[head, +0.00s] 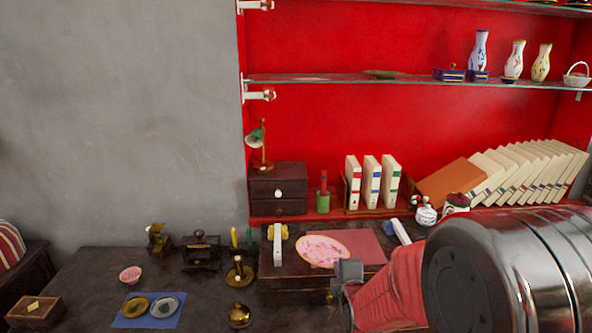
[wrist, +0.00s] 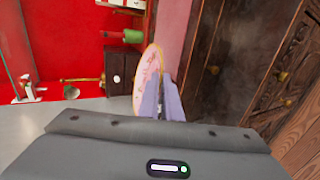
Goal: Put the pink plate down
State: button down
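The pink plate (head: 322,251), with a gold rim, shows in the head view over the dark wooden chest (head: 285,285) and partly in front of a dull red mat (head: 361,245). In the wrist view the plate (wrist: 148,75) appears nearly edge-on at the fingertips. My gripper (wrist: 163,98) is shut on its near rim. In the head view the gripper (head: 347,270) is at the plate's right lower edge. I cannot tell whether the plate's underside touches anything.
A white bar (head: 277,245) stands left of the plate. Several books (head: 372,184) and a small drawer box (head: 277,189) stand behind.

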jog(key=s+f, duration=0.4)
jog(key=f, duration=0.1)
jog(key=shift+s+f, duration=0.35)
jog(key=shift+f, duration=0.05)
jog(key=shift+a, duration=0.15)
